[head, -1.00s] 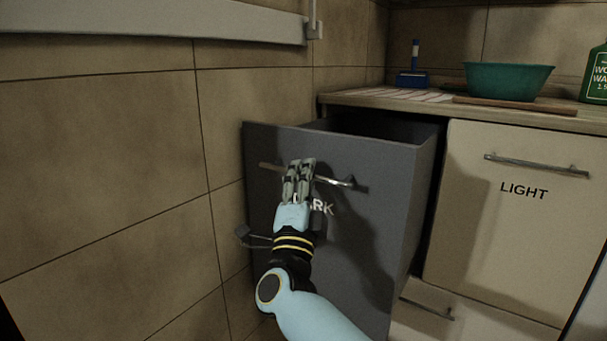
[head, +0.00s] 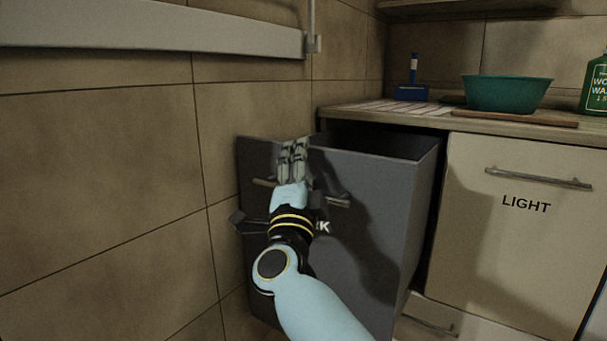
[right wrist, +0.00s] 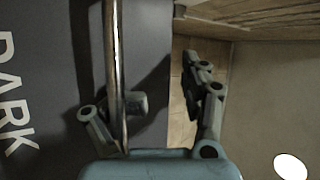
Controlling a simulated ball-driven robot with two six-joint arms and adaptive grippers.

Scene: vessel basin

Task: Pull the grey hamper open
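The grey hamper (head: 375,215) is a tall drawer marked DARK. It stands well out from the cabinet, its open top showing in the head view. Its metal bar handle (head: 333,200) crosses the front. My right gripper (head: 293,152) is at the handle, hiding its middle and part of the lettering. In the right wrist view the handle (right wrist: 117,60) runs between the spread fingers of the right gripper (right wrist: 145,90), close to the left finger. The fingers are open and not clamped on the bar. My left gripper is not in view.
A tiled wall (head: 105,170) stands close on the left. The pale LIGHT hamper (head: 520,235) is shut on the right. The counter above holds a green basin (head: 507,94), a blue brush (head: 411,90) and a green bottle (head: 597,88).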

